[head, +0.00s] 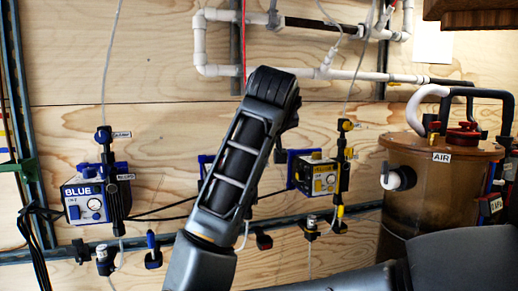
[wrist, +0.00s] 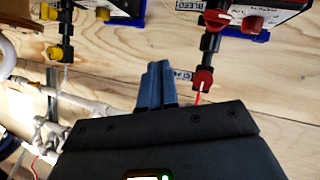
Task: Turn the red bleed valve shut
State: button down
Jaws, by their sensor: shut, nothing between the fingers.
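In the wrist view, a black valve stem carries a red knob at its upper end (wrist: 218,20) and another red knob at its lower end (wrist: 203,78), with a red tube below it. A label above seems to read BLEED; I cannot tell which knob it names. My gripper (wrist: 160,80) is shut and empty, its blue-grey fingers together just left of the lower red knob, apart from it in the picture. Whether they are level with it in depth is unclear. In the head view my arm hides the red valve and my fingertips.
In the head view, a BLUE unit (head: 92,200) is at left and a yellow unit (head: 320,176) right of my arm. A brown AIR tank (head: 432,200) stands at right. White pipes (head: 300,72) run above. The wrist view shows yellow knobs (wrist: 52,53) at left.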

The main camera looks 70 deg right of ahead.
notch_tip(320, 180, up, 5)
jog(key=s+a+t+y, duration=0.1)
jog(key=a+t+y, duration=0.15)
jog(key=y, duration=0.25)
jog(key=w+d+f+p, duration=0.1)
jog(key=w+d+f, duration=0.2)
jog(key=f, duration=0.7)
jog(key=shift+w+d+y+p, duration=0.15)
jog(key=shift+w+y+p, duration=0.2)
jog(key=shift+w, duration=0.85)
jog(key=shift+w+f+t, duration=0.1)
jog(key=shift+t, duration=0.15)
